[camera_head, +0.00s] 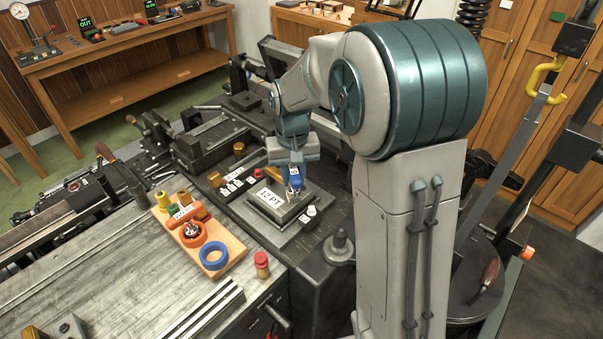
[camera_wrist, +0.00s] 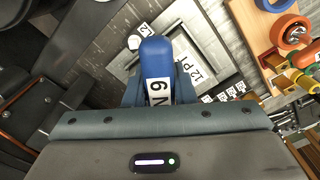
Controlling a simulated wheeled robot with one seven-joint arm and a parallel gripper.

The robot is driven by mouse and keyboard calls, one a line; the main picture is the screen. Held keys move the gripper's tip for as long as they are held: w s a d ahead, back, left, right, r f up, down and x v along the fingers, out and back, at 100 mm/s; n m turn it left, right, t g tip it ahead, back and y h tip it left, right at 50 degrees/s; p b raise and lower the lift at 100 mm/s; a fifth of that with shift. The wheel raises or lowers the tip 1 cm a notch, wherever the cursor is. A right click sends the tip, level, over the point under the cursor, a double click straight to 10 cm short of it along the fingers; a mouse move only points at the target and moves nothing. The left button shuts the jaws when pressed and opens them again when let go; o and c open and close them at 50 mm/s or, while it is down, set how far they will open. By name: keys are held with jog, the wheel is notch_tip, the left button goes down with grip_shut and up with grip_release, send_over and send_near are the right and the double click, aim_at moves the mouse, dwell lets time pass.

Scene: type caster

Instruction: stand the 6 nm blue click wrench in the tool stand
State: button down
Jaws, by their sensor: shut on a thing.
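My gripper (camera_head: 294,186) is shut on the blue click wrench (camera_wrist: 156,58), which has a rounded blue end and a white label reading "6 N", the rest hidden. In the head view the blue wrench (camera_head: 295,177) shows as a small blue patch at the gripper, over a grey plate marked "12 PT" (camera_head: 270,197). I cannot tell whether its lower end touches anything. A wooden stand (camera_head: 234,240) with a blue ring (camera_head: 214,256) and an orange ring (camera_head: 191,233) lies left of my gripper. In the wrist view the blue ring (camera_wrist: 275,5) is at the top right.
Small black blocks with white labels (camera_head: 237,180) lie left of the plate. Yellow and orange cylinders (camera_head: 186,212) sit on the wooden stand. A red-and-yellow jar (camera_head: 261,265) stands near the stand. Bare worktop (camera_head: 110,275) lies to the stand's left.

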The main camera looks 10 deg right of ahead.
jog(key=s+a+f+n, duration=0.2)
jog(key=s+a+n, duration=0.1)
jog(key=a, duration=0.8)
jog(key=s+a+f+n+b, duration=0.1)
jog(key=s+a+n, duration=0.2)
jog(key=a, duration=0.8)
jog(key=shift+s+f+n, duration=0.3)
jog(key=shift+f+n, duration=0.05)
jog(key=shift+n, duration=0.25)
jog(key=shift+d+f+b, duration=0.1)
jog(key=shift+f+b, duration=0.15)
jog(key=shift+b, duration=0.1)
jog(key=shift+f+b, duration=2.4)
jog(key=shift+f, duration=0.75)
jog(key=shift+f, duration=0.2)
jog(key=c, duration=1.1)
grip_release()
